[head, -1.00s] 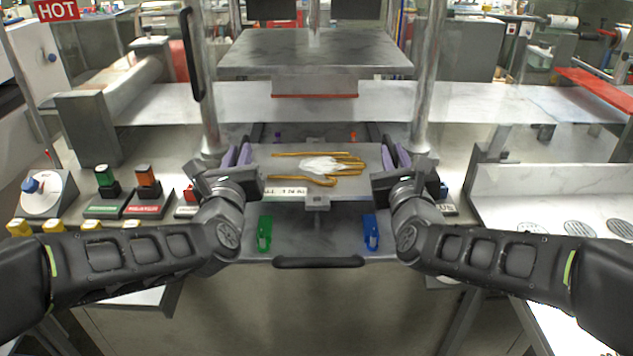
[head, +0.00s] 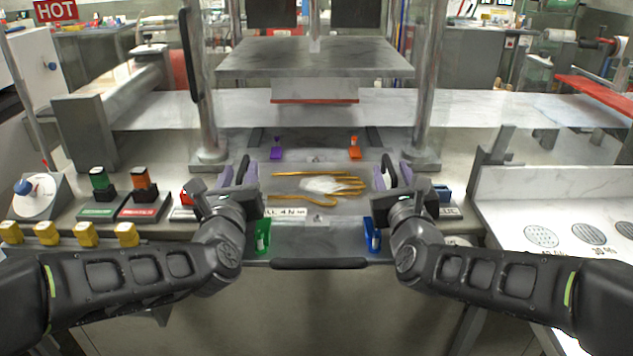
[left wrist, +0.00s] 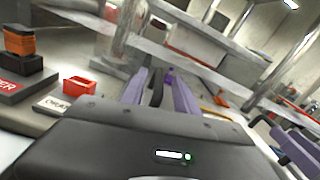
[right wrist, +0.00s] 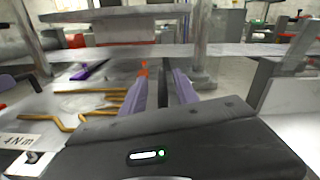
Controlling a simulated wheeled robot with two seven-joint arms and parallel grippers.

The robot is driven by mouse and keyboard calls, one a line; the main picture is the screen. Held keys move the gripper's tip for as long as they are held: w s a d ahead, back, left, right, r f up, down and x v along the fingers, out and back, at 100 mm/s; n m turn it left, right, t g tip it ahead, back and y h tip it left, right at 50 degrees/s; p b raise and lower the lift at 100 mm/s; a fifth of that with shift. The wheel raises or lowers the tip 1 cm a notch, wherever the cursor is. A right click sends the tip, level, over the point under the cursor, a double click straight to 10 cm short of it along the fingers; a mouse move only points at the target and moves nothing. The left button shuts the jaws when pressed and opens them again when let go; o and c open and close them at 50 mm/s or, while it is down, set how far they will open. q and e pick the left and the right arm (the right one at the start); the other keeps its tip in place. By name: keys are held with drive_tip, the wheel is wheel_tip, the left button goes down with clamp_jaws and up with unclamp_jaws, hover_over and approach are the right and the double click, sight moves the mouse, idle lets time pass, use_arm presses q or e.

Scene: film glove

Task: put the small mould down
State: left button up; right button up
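The small mould is a grey plate (head: 350,208) with a gold hand-shaped outline (head: 318,174), a pale film inside it and a partly hidden label ending in "4 N". It lies on the press bed, its front edge near the green block (head: 262,236) and blue block (head: 372,234). My left gripper (head: 240,170) is open, its purple fingers standing either side of the mould's black left handle (left wrist: 157,88). My right gripper (head: 391,172) is open around the black right handle (right wrist: 164,88), with gaps beside it. The plate's underside is hidden.
A purple peg (head: 277,149) and an orange peg (head: 354,149) stand behind the mould. The press's upper plate (head: 315,57) hangs above, between two steel columns. A black bar handle (head: 318,263) runs along the bed's front edge. Button boxes sit to the left.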

use_arm(q)
drive_tip(key=s, duration=0.7)
drive_tip(key=shift+s, duration=0.3)
use_arm(e)
drive_tip(key=shift+d, duration=0.1)
drive_tip(key=shift+r, duration=0.1)
wheel_tip(320, 180, up, 10)
drive_tip(key=shift+f, duration=0.1)
idle(0.3)
drive_tip(key=shift+s, duration=0.1)
